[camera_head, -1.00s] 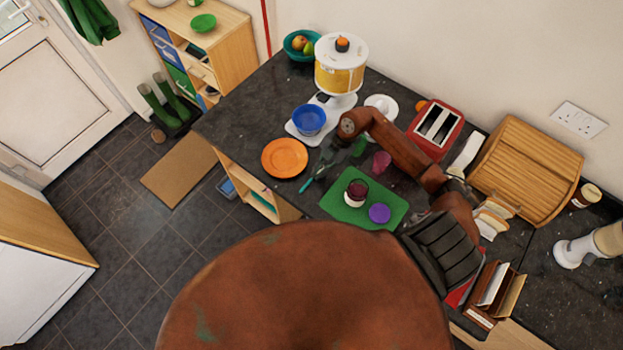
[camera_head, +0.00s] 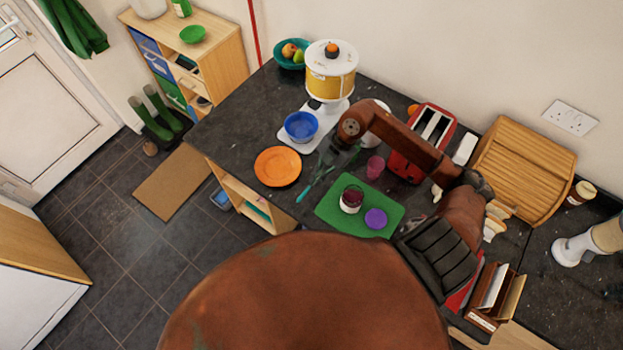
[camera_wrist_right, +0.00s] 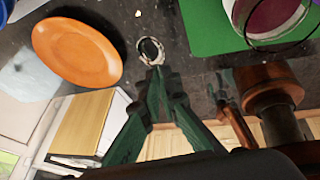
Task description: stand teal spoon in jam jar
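The teal spoon (camera_head: 315,184) slants between the orange plate and the green mat, with its upper end at the fingertips of my right gripper (camera_head: 333,158). In the right wrist view the green fingers of this gripper (camera_wrist_right: 157,75) come together at their tips. A pale-rimmed oval with a dark middle shows just beyond them; I cannot tell what it is. The jam jar (camera_head: 351,199), with dark red contents, stands upright and open on the green mat, right of the spoon. The jar (camera_wrist_right: 262,18) is cut off at the wrist view's top right. My left gripper is out of view.
The orange plate (camera_head: 278,167) lies left of the spoon. The green mat (camera_head: 332,212) also carries a purple lid (camera_head: 375,219). A pink cup (camera_head: 375,168), blue bowl (camera_head: 301,126) on a white scale and red toaster (camera_head: 422,143) stand nearby. The counter's front edge is close.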

